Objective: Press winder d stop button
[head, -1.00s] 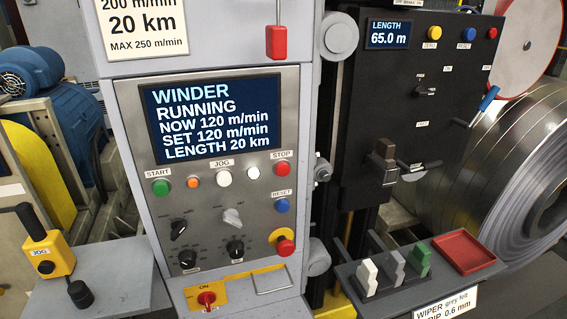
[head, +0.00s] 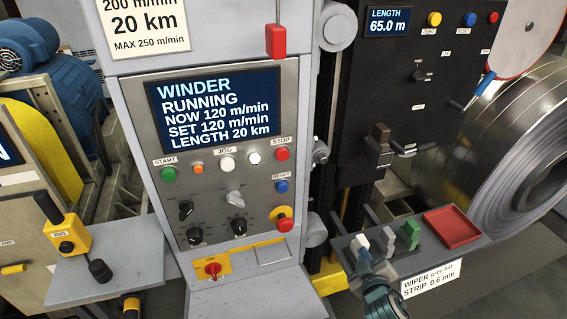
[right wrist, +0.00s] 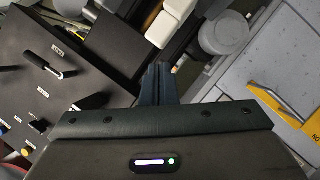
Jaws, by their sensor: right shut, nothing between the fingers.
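The winder panel (head: 222,215) stands in the middle of the head view. My left gripper is not in view.
A red emergency knob (head: 285,225) and a blue RESET button (head: 282,187) sit below STOP. A red-handled lever (head: 276,40) hangs above. A shelf with wiper blocks (head: 410,233) and a red tray (head: 452,227) is at the right. A yellow jog pendant (head: 68,237) is at the left.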

